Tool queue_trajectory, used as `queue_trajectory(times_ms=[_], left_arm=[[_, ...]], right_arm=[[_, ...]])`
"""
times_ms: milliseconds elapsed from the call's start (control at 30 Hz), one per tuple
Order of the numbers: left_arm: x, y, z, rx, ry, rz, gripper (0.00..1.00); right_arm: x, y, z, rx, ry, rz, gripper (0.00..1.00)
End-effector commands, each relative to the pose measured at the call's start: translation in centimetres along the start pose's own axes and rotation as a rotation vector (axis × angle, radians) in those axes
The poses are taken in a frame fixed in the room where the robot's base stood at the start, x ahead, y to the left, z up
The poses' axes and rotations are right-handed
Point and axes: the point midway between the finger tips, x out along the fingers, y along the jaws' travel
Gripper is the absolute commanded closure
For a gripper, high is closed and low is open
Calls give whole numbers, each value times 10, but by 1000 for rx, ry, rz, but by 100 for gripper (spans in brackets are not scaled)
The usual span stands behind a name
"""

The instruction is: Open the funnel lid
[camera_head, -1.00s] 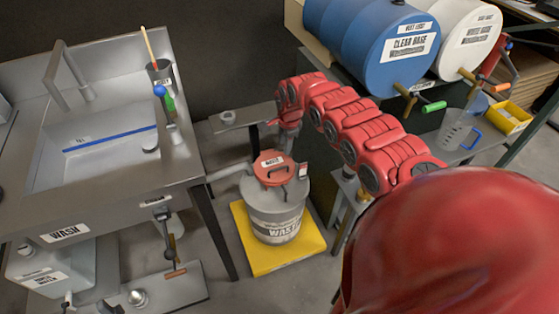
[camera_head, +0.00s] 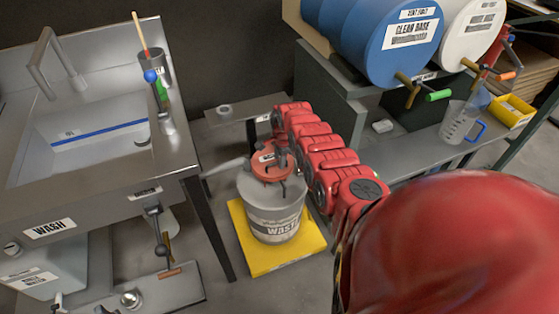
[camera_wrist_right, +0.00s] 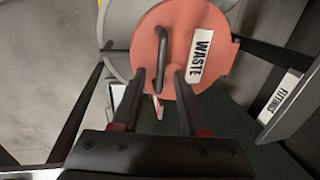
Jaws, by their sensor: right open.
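The red funnel lid (camera_head: 271,163) lies closed on top of the grey waste drum (camera_head: 274,212). In the right wrist view the lid (camera_wrist_right: 215,55) is a red disc with a white WASTE label and a dark bar handle (camera_wrist_right: 163,58). My right gripper (camera_wrist_right: 160,75) is open, its two dark fingers pointing at the lid. The left fingertip is near the handle's lower end and the right one is near the label's edge. I cannot tell whether they touch. My left gripper is out of view.
The drum stands on a yellow platform (camera_head: 247,239). The steel wash sink (camera_head: 100,135) is to the left, and a small grey shelf (camera_head: 222,122) is behind. A blue clear base barrel (camera_head: 387,60) and a clear jug (camera_head: 453,122) are at the right.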

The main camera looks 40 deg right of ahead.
Motion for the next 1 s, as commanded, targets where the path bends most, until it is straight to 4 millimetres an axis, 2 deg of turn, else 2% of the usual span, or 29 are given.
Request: queue_trajectory(times_ms=[167,400,1000], left_arm=[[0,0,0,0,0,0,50],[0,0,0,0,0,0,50],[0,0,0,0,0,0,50]], right_arm=[[-1,0,0,0,0,0,58],[-1,0,0,0,0,0,100],[-1,0,0,0,-1,0,100]])
